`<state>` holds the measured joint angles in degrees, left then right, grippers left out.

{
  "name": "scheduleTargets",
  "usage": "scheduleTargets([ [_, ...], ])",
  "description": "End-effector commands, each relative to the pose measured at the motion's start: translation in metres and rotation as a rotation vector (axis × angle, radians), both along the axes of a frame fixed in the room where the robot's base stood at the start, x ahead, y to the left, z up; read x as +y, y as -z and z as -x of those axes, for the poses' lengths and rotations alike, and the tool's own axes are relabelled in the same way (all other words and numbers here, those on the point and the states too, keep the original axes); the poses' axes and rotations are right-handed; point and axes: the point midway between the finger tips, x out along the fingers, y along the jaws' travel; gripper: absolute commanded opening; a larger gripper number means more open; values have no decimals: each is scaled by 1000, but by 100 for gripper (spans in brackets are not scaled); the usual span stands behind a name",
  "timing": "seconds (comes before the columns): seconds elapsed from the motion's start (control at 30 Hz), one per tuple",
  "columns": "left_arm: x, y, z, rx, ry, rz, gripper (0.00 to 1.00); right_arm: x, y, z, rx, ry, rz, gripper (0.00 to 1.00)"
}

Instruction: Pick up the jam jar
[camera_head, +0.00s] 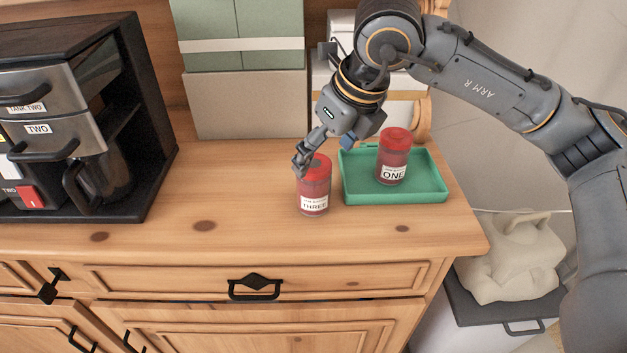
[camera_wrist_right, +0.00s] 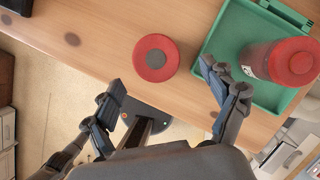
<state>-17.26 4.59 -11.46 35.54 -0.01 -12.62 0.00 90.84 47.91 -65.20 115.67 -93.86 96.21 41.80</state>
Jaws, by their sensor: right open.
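A red-lidded jar labelled THREE (camera_head: 314,190) stands upright on the wooden dresser top, left of the green tray. Its round red lid (camera_wrist_right: 156,58) shows in the right wrist view, with a grey disc at its centre. A second red-lidded jar labelled ONE (camera_head: 393,160) stands in the green tray; it also shows in the right wrist view (camera_wrist_right: 284,62). My right gripper (camera_head: 304,160) is open at the lid of jar THREE, partly overlapping it in the head view. My left gripper is not in view.
The green tray (camera_head: 425,196) lies near the right end of the dresser top (camera_head: 210,200). A black and silver coffee machine (camera_head: 125,150) stands at the left. Stacked boxes (camera_head: 247,105) stand behind. The wood between machine and jar THREE is clear.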

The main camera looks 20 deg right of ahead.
Motion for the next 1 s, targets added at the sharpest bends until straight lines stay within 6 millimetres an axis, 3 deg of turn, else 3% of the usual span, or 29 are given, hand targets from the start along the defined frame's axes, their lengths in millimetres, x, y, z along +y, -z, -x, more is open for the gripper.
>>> scheduleTargets([
  [0.23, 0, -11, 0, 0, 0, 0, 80, 4, 15, -7, 4, -3, 1, 85],
  [0.5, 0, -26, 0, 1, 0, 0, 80, 12, 50, -21, 3, -3, 0, 85],
  [0.77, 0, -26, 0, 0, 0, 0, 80, 13, 55, -23, -1, -4, -1, 85],
  [0.83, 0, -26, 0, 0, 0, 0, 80, 13, 54, -23, -1, -4, -1, 77],
  [1.0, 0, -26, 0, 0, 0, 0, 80, 13, 54, -23, 0, -3, -1, 42],
])
